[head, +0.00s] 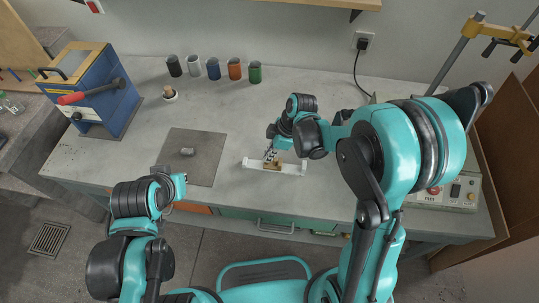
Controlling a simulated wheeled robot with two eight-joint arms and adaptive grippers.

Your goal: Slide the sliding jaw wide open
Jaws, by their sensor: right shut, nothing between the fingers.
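A long, low white fixture (290,169) with raised ends lies on the bench near its front edge. A brass-coloured block (273,166) sits at its middle and looks like the sliding jaw; my gripper partly hides this area. My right gripper (269,155) points down at the fixture, just beside the brass block. It is shut with nothing between its fingers; I cannot tell whether it touches the block. My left gripper (172,197) hangs by the front edge of the bench, left of the fixture. Its fingers are too hidden to read.
A dark square mat (205,148) with a small grey lump (187,152) lies left of the fixture. Several coloured cups (214,69) line the back. A blue machine (90,85) with a red-handled lever stands left. A control box (452,192) sits right. The bench middle is clear.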

